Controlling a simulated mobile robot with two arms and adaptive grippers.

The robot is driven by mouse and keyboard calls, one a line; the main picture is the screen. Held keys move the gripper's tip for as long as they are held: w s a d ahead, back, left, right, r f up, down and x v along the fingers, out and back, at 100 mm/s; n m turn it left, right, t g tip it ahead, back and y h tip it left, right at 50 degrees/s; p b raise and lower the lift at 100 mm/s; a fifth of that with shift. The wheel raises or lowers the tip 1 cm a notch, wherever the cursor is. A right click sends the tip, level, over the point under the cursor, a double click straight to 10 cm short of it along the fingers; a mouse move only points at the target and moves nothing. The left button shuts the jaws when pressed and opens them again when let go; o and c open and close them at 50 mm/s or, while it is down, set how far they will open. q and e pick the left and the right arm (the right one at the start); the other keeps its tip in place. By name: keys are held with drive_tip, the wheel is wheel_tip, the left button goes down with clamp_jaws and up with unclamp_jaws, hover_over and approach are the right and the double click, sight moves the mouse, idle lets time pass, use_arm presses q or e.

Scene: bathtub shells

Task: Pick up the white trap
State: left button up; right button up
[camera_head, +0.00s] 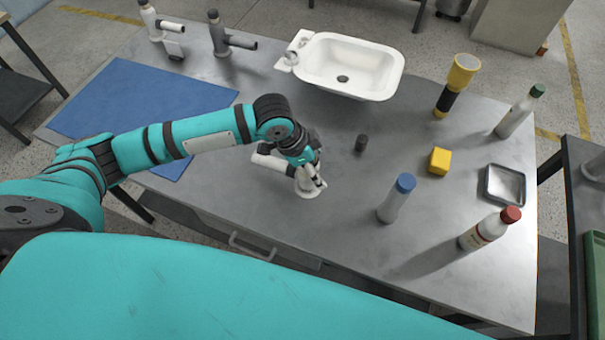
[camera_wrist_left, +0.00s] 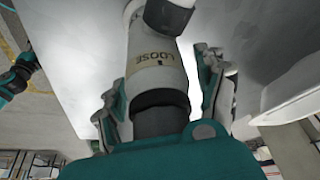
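The white trap (camera_head: 268,160) stands near the front middle of the bench, a pipe fitting with a side arm pointing left and a round foot. My left gripper (camera_head: 308,172) is over its upright body and hides part of it. In the left wrist view the trap (camera_wrist_left: 157,62) runs between the two fingers and bears the word "LOOSE". One finger of my left gripper (camera_wrist_left: 158,85) is close to the trap's left side; a gap shows on the right side, so the fingers are around it, not closed on it. My right gripper is not seen.
A blue mat (camera_head: 140,95) lies at left. A white basin (camera_head: 345,65) stands behind. Another white fitting (camera_head: 158,28) and a grey fitting (camera_head: 222,40) stand at back left. A dark small cylinder (camera_head: 361,143), blue-capped bottle (camera_head: 397,198) and yellow block (camera_head: 439,161) are to the right.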

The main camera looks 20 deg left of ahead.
use_arm(q)
drive_tip(key=c, duration=1.2)
drive_tip(key=shift+c, duration=0.2)
